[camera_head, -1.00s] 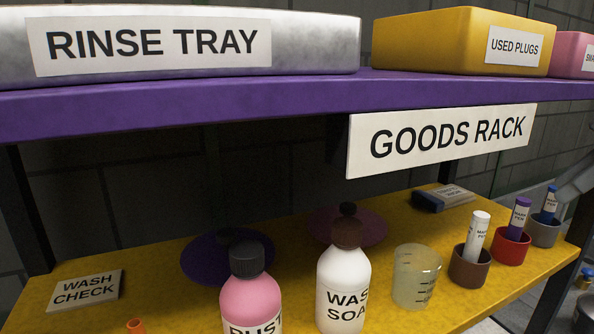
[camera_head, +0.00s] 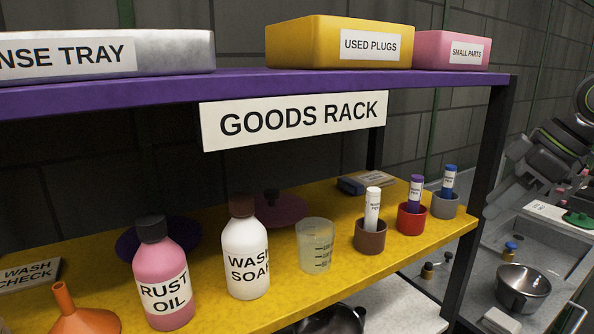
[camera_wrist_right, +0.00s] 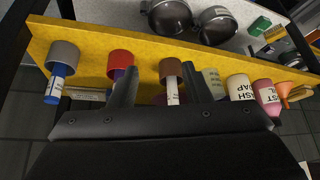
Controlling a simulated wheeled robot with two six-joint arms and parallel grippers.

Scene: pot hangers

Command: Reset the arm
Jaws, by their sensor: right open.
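My right gripper (camera_wrist_right: 165,82) shows in the right wrist view with its two dark fingers spread apart. Nothing is held between them. A brown cup with a white marker (camera_wrist_right: 172,72) shows between the fingers; how far off it is, I cannot tell. The right wrist picture looks turned over, with the cups' markers pointing down. In the head view the brown cup (camera_head: 370,238) stands on the yellow shelf (camera_head: 300,296). My left gripper is not in view.
The yellow shelf bears pink rust oil (camera_head: 163,290), white wash soap (camera_head: 246,262), a beaker (camera_head: 316,247), a red cup (camera_head: 411,219), a grey cup (camera_head: 445,206) and an orange funnel (camera_head: 80,320). A purple shelf (camera_head: 240,87) overhangs it. A metal pot (camera_head: 523,286) stands at right.

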